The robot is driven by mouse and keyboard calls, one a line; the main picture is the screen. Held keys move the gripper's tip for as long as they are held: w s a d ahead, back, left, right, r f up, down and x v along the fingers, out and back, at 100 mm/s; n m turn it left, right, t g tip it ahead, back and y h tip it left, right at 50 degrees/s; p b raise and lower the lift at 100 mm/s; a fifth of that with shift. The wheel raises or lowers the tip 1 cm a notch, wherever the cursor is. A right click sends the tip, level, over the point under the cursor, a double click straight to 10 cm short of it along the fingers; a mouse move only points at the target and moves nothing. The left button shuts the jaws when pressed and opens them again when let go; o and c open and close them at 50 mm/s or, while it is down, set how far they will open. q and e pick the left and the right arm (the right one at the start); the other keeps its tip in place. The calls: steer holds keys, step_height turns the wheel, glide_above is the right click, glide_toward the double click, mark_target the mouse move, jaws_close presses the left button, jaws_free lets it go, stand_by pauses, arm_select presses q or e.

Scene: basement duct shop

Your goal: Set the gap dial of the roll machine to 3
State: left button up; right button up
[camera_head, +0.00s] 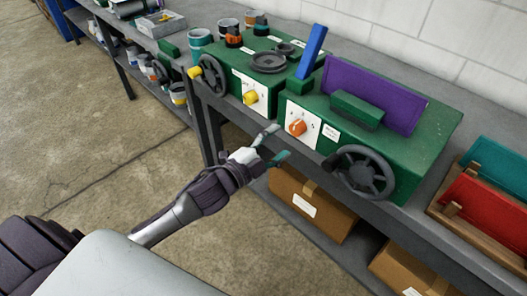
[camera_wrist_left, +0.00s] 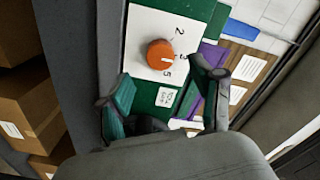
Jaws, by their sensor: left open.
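An orange dial (camera_head: 297,127) sits on a white plate on the front of the right-hand green machine (camera_head: 420,150). In the left wrist view the orange dial (camera_wrist_left: 160,53) is close, on its white plate (camera_wrist_left: 145,25) with printed numbers, 2, 3 and 5 among them. A pale mark shows on the knob's right side; which number it meets is unclear. My left gripper (camera_head: 277,144) is open and empty, in front of and just left of the dial, apart from it. In the wrist view the fingers (camera_wrist_left: 165,90) stand either side below the dial. My right gripper is out of view.
Another green machine (camera_head: 230,75) with a yellow dial (camera_head: 250,97) stands left. A dark handwheel (camera_head: 363,173) juts out right of the orange dial. A purple sheet (camera_head: 372,95) stands on the right machine. Boxes (camera_head: 310,203) sit on the shelf below; the floor at left is clear.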

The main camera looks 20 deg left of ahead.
arm_select(q)
steer(key=v, duration=0.5)
steer(key=shift+s+a, duration=0.15)
steer(key=shift+s, duration=0.15)
